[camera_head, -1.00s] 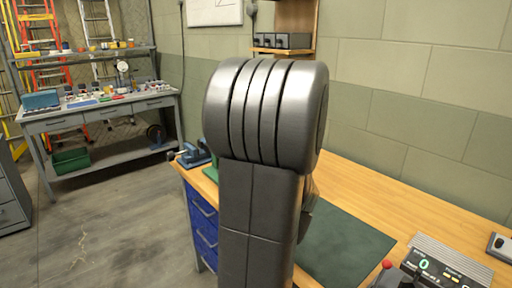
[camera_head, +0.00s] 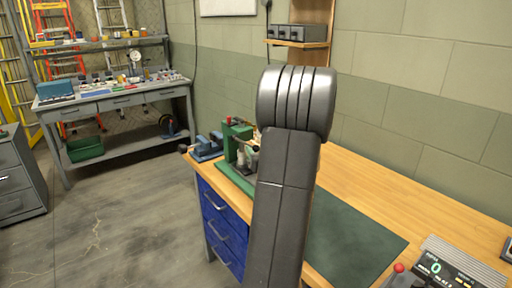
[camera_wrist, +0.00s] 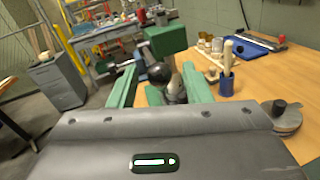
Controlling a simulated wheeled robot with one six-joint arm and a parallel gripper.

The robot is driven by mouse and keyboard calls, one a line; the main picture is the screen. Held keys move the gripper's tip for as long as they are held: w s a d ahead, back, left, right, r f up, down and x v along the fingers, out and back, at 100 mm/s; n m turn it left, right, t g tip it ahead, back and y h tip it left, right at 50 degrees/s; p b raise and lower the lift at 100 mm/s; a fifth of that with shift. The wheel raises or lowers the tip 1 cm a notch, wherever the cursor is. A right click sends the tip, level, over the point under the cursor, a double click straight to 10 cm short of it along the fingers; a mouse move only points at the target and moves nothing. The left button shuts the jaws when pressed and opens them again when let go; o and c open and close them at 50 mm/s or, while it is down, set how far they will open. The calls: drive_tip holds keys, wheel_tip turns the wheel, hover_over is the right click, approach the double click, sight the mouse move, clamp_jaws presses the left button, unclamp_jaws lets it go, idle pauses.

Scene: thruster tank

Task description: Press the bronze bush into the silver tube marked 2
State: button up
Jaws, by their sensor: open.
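My gripper (camera_wrist: 160,82) shows in the wrist view as two green fingers spread apart, open and empty. A black ball knob (camera_wrist: 160,73) appears between or just beyond the fingertips; I cannot tell which. The green press (camera_head: 230,138) stands on the bench in the head view, left of my arm, and its green head (camera_wrist: 165,40) shows beyond the fingers in the wrist view. Small pale and brownish cylinders (camera_wrist: 216,45) stand on the bench to the right. I cannot make out the bronze bush or any tube marked 2. My arm hides the gripper in the head view.
A blue holder with a wooden handle (camera_wrist: 227,80) stands right of the fingers. A blue tray (camera_wrist: 256,43) lies farther back. A blue vise (camera_head: 207,148) sits at the bench's left end. A dark green mat (camera_head: 350,245) is bare where visible. A counter box (camera_head: 455,268) is front right.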

drive_tip(key=shift+x, duration=0.9)
drive_tip(key=shift+c, duration=0.2)
clamp_jaws()
drive_tip(key=shift+f+b, duration=0.2)
drive_tip(key=shift+b, duration=0.15)
drive_tip(key=shift+f+b, duration=0.25)
drive_tip(key=shift+b, duration=0.75)
drive_tip(key=shift+r, duration=0.15)
drive_tip(key=shift+o, duration=0.2)
unclamp_jaws()
